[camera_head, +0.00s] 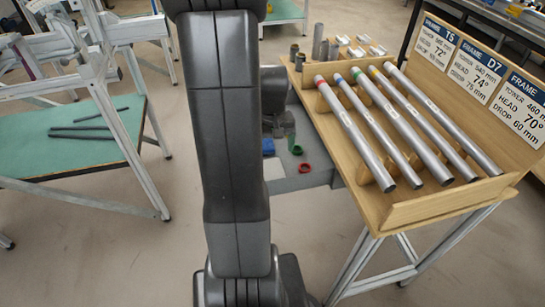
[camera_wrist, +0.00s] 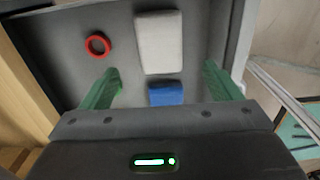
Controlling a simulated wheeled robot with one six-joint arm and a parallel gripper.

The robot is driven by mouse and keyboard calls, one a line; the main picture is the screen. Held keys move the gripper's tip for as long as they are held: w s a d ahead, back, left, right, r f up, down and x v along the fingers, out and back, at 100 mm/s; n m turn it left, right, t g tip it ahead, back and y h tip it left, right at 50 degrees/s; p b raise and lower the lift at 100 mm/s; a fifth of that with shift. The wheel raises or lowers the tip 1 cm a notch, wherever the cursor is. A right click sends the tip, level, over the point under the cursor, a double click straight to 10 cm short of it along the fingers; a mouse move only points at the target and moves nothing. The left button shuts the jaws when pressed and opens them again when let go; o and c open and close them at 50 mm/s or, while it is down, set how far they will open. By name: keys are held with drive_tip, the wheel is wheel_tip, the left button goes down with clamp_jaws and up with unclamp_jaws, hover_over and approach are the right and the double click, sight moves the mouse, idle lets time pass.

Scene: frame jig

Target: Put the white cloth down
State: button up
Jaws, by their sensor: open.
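The white cloth (camera_wrist: 160,42) lies as a flat, folded rectangle on the grey tray (camera_wrist: 205,40) in the wrist view. My gripper (camera_wrist: 161,68) is open, its two green fingers wide apart. The cloth lies beyond and between the fingertips in the picture, with nothing seen gripping it. I cannot tell the height of the fingers above the tray.
A blue block (camera_wrist: 166,94) lies just below the cloth in the wrist view, and a red ring (camera_wrist: 97,45) lies left. A wooden rack (camera_head: 400,215) with several metal tubes stands right.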

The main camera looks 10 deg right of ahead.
drive_tip(key=shift+r, duration=1.7)
drive_tip(key=b, duration=0.1)
hover_over(273, 169)
drive_tip(key=shift+f, duration=4.25)
